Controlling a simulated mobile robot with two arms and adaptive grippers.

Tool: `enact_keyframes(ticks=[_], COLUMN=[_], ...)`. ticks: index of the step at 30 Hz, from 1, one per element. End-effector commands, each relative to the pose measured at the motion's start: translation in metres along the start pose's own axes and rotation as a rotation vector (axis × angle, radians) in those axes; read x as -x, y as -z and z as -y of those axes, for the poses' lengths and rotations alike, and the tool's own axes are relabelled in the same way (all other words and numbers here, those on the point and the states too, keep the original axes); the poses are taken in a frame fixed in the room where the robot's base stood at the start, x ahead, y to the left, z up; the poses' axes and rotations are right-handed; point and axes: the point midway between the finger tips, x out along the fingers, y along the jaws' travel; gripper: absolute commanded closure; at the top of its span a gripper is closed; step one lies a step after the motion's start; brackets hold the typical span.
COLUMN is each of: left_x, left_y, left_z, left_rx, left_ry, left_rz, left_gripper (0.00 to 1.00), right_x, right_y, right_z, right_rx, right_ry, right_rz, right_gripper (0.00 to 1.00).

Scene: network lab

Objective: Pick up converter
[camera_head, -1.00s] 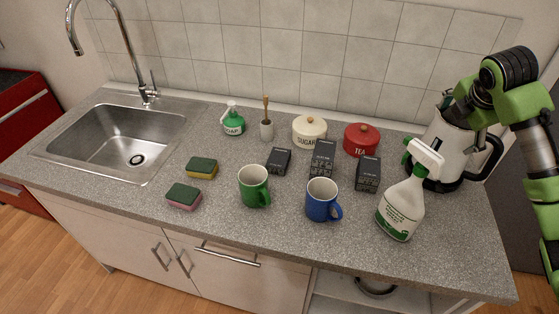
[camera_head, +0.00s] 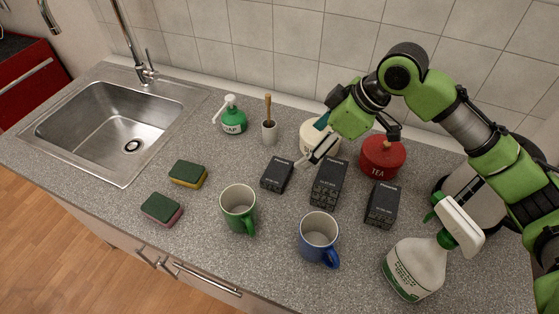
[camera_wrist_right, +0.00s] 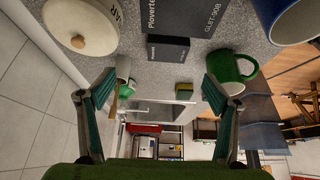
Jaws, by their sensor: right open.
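Three dark boxes with pale printing stand on the counter: a small left one (camera_head: 277,174), a taller middle one (camera_head: 329,185) and a right one (camera_head: 382,206). I cannot tell which is the converter. My right gripper (camera_head: 316,151) is open and empty, above the counter by the cream canister, near the left and middle boxes. In the right wrist view its fingers (camera_wrist_right: 160,95) are spread wide. My left gripper is out of view.
A green mug (camera_head: 238,211) and a blue mug (camera_head: 316,242) stand in front of the boxes. The cream canister (camera_head: 308,137) and red tea canister (camera_head: 381,158) stand behind. A spray bottle (camera_head: 415,266) is at right. The sink (camera_head: 115,120) is at left.

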Motion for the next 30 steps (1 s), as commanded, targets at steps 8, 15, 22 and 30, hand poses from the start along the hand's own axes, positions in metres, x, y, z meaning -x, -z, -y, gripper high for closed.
enact_keyframes(ticks=[8,15,22,30], left_x=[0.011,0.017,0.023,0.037], left_y=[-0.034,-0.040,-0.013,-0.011], left_z=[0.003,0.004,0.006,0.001], left_rx=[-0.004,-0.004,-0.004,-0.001], left_ry=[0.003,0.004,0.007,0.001], left_rz=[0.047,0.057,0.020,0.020], left_gripper=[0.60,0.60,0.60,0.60], right_x=[-0.039,-0.079,-0.094,-0.133], right_y=[0.003,0.002,0.003,0.002], right_z=[0.006,0.006,0.008,0.011], right_rx=[-0.020,-0.018,-0.017,-0.018], right_ry=[0.017,0.014,0.012,0.011], right_rz=[-0.001,-0.002,-0.002,-0.001], right_gripper=[0.18,0.18,0.18,0.18])
